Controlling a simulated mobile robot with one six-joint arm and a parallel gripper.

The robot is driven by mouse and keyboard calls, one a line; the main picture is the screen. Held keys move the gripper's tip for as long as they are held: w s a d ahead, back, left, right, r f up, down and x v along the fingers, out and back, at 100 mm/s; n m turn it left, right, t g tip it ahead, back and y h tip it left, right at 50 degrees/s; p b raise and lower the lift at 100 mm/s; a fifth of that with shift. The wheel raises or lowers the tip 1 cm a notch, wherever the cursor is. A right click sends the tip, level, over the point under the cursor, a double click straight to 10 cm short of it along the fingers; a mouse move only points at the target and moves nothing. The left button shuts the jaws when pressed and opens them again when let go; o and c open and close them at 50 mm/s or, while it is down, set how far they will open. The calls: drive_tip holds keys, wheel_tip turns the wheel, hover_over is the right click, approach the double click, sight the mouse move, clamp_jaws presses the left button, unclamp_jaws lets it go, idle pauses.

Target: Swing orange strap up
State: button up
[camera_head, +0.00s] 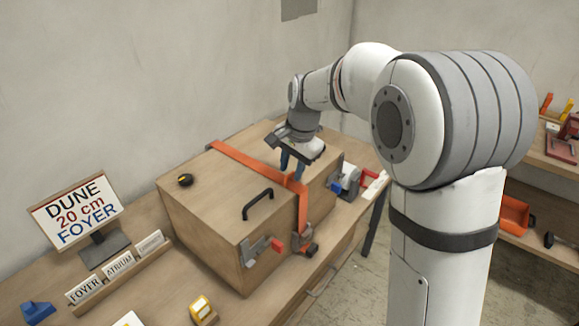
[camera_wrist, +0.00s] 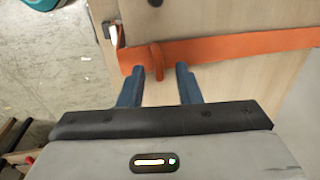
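A wooden box (camera_head: 200,200) stands on the workbench, with an orange strap (camera_head: 240,159) running across its lid and down over the front edge to a buckle (camera_head: 303,244) low on the front. My gripper (camera_head: 292,163) is over the lid near the strap's bend, its blue fingers pointing down. In the wrist view, the strap (camera_wrist: 235,49) crosses ahead of the fingertips. A small upright orange tab (camera_wrist: 157,61) on it lies in line with the gap between the fingers (camera_wrist: 159,74). The fingers are apart with clear space on both sides; whether the tab is fully between them cannot be told.
A black handle (camera_head: 258,203) stands up from the lid, with a tape-like black item (camera_head: 185,180) farther left. Latches (camera_head: 262,250) sit on the front and a clamp (camera_head: 346,178) at the right end. A sign (camera_head: 75,211) stands left. Shelves (camera_head: 545,190) are right.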

drive_tip(key=shift+c, duration=0.2)
clamp_jaws()
idle(0.5)
